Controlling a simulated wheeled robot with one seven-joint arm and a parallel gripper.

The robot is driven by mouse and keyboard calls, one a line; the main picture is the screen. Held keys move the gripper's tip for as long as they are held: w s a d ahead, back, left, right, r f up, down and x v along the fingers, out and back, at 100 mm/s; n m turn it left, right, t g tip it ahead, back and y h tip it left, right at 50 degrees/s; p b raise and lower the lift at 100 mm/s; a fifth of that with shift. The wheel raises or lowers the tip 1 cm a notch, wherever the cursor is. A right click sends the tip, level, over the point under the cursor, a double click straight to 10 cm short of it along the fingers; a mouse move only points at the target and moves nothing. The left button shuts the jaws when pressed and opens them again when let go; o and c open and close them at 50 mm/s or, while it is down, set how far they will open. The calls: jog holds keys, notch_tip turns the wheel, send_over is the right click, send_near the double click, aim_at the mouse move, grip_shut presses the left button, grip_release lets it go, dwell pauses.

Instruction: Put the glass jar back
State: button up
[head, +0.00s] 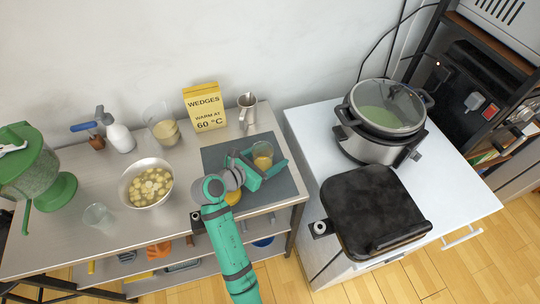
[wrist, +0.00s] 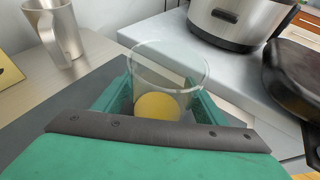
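The glass jar (wrist: 158,72) is clear, open-topped and has yellow contents low inside. In the wrist view it stands upright between the two green fingers of my gripper (wrist: 165,102), which close in on its sides with no clear gap. Its base is hidden behind the gripper's dark front bar. In the head view the jar (head: 263,155) shows over the dark grey mat (head: 285,185), with my gripper (head: 262,164) around it. I cannot tell whether the jar touches the mat.
A metal pitcher (head: 247,108), yellow wedges box (head: 205,106), another filled glass vessel (head: 162,125), bowl of pieces (head: 146,183) and empty glass (head: 98,216) share the metal table. To the right, a white counter (head: 455,190) holds a lidded cooker (head: 378,146) and a black grill (head: 375,205).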

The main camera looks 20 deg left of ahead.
dwell(0.3)
jog(key=v, duration=1.1)
jog(key=shift+f, duration=0.1)
jog(key=shift+w, duration=0.1)
dwell(0.3)
